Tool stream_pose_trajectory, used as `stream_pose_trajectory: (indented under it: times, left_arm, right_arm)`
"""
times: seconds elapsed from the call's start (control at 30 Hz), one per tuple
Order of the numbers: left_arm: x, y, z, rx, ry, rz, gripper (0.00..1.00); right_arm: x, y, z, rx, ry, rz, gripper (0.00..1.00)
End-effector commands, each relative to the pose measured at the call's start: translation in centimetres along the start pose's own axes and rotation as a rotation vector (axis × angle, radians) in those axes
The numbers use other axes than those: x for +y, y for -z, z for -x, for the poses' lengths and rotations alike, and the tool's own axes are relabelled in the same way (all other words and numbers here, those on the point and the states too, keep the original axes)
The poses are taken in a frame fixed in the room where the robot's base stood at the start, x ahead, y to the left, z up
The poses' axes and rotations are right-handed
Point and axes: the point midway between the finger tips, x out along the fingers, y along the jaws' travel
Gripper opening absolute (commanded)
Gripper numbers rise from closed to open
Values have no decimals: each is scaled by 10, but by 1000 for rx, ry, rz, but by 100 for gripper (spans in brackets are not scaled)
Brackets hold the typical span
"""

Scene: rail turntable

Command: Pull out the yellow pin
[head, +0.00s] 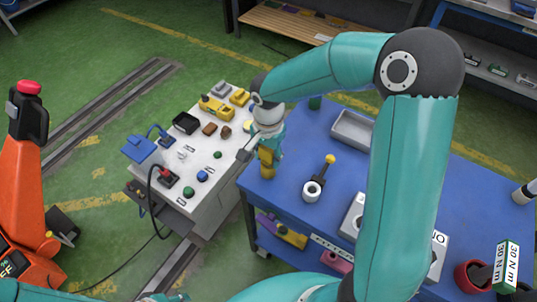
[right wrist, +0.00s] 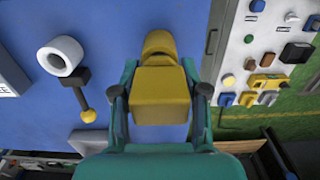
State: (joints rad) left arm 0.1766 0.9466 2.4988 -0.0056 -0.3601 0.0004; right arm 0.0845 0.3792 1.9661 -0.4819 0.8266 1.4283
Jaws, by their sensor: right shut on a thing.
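The yellow pin (head: 267,163) has a squared body and a rounded end. My right gripper (head: 268,146) is shut on its squared body and points down over the left edge of the blue table. In the right wrist view the pin (right wrist: 160,90) sits between the two fingers of the gripper (right wrist: 160,98), its rounded end pointing away from me. I cannot tell whether its lower end touches anything. My left gripper is not in view.
A white console (head: 227,187) with coloured buttons and small parts stands left of the blue table (head: 305,140). A white ring (head: 312,190) with a black, yellow-tipped rod and a grey tray (head: 353,129) are on the table. An orange machine (head: 33,190) stands far left.

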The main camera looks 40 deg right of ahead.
Motion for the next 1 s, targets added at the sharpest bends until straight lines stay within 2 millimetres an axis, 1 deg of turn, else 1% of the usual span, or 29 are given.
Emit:
stream_pose_trajectory:
  times: [0.1, 1.0]
  left_arm:
    - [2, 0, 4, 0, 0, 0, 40]
    - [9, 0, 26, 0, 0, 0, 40]
  right_arm:
    - [-1, 0, 8, 1, 2, 0, 2]
    - [0, 0, 48, 0, 2, 0, 2]
